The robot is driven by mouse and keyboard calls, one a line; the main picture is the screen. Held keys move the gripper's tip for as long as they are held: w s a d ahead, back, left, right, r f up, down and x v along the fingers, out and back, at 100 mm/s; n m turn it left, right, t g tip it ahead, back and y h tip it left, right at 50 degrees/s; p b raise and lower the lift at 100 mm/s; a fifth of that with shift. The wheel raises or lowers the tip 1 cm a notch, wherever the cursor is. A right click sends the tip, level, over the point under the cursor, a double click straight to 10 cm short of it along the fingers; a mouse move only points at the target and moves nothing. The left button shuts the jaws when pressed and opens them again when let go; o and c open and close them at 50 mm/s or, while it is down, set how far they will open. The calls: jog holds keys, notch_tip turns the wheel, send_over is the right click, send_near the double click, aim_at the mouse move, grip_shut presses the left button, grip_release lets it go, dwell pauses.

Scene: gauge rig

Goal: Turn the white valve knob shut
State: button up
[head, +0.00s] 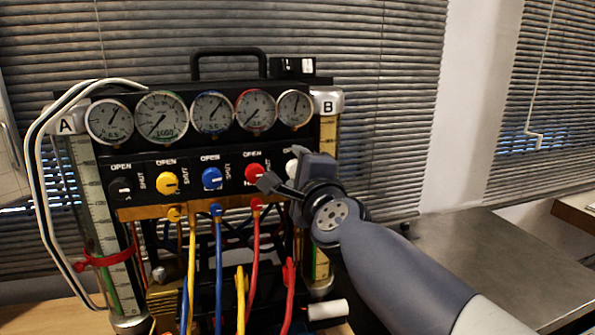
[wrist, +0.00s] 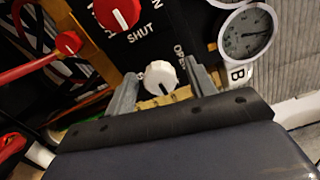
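The white valve knob (wrist: 161,79) shows in the wrist view between my gripper's two grey fingers, with a dark pointer mark on its lower part. My gripper (wrist: 163,77) is open, one finger on each side of the knob, with a visible gap at each side. I cannot tell how deep the fingers reach. In the head view the white knob (head: 292,166) is the rightmost on the panel and mostly hidden behind my gripper (head: 288,178).
The red knob (head: 254,173) is close at the left, then the blue knob (head: 212,178) and yellow knob (head: 167,183). Several gauges sit above, including one (wrist: 245,33) in the wrist view. Coloured hoses hang below. A grey table (head: 490,265) is clear at the right.

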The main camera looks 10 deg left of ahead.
jog(key=shift+s, duration=0.1)
jog(key=p+v, duration=0.3)
jog(key=v, duration=0.7)
jog(key=shift+s+d, duration=0.2)
jog(key=shift+s, duration=0.1)
jog(key=shift+w, duration=0.1)
jog(key=b+x, duration=0.3)
jog(key=x, duration=0.7)
jog(key=shift+w+a, duration=0.2)
jog(key=shift+w, duration=0.1)
jog(key=shift+s, duration=0.1)
